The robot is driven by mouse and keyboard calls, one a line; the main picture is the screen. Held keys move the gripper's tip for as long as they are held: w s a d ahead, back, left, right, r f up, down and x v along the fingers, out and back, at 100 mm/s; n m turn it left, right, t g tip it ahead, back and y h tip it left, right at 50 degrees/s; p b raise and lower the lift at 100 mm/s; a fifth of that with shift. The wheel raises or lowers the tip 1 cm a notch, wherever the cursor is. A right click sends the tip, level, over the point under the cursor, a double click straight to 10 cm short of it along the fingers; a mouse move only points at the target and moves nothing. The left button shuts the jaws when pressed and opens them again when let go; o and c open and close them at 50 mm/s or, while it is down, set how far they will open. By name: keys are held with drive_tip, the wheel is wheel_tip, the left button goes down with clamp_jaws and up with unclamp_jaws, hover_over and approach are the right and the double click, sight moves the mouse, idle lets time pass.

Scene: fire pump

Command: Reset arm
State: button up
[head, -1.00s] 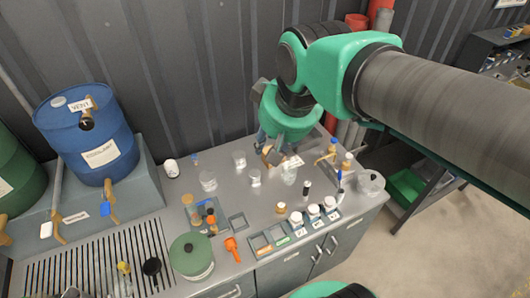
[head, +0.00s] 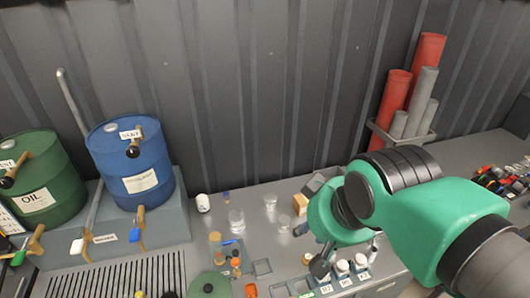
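My arm is green with dark joint rings and comes in from the lower right of the head view. My gripper (head: 318,262) hangs below the green wrist, over the front right part of the grey worktop (head: 215,232). Only some of its grey finger parts show; the wrist hides the rest, so I cannot tell whether it is open or shut. I see nothing held in it.
Glass jars (head: 236,221), a tan block (head: 300,204) and white-capped jars (head: 343,267) stand near my gripper. A blue drum (head: 131,165) and a green drum (head: 37,172) stand left. Red and grey tubes (head: 394,100) stand in a rack by the wall.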

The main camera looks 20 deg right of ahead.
wheel_tip(320, 180, down, 9)
drive_tip(key=b, duration=0.8)
drive_tip(key=shift+b, duration=0.4)
drive_tip(key=o, duration=1.7)
drive_tip(key=shift+w+f, duration=0.15)
drive_tip(key=shift+w, duration=0.05)
drive_tip(key=shift+c, duration=0.2)
drive_tip(key=w+d+f+t+h, duration=0.1)
drive_tip(key=w+d+f+t, duration=0.15)
drive_tip(key=w+f, duration=0.5)
drive_tip(key=w+d+f+t, duration=0.1)
drive_tip(key=w+d+f, duration=0.3)
drive_tip(key=w+f, duration=0.3)
wheel_tip(320, 180, down, 13)
drive_tip(key=w+t, duration=0.2)
drive_tip(key=t, duration=0.2)
drive_tip(key=shift+w+d+f+y, duration=0.15)
drive_tip(key=shift+w+d+y, duration=0.15)
drive_tip(key=shift+y, duration=0.1)
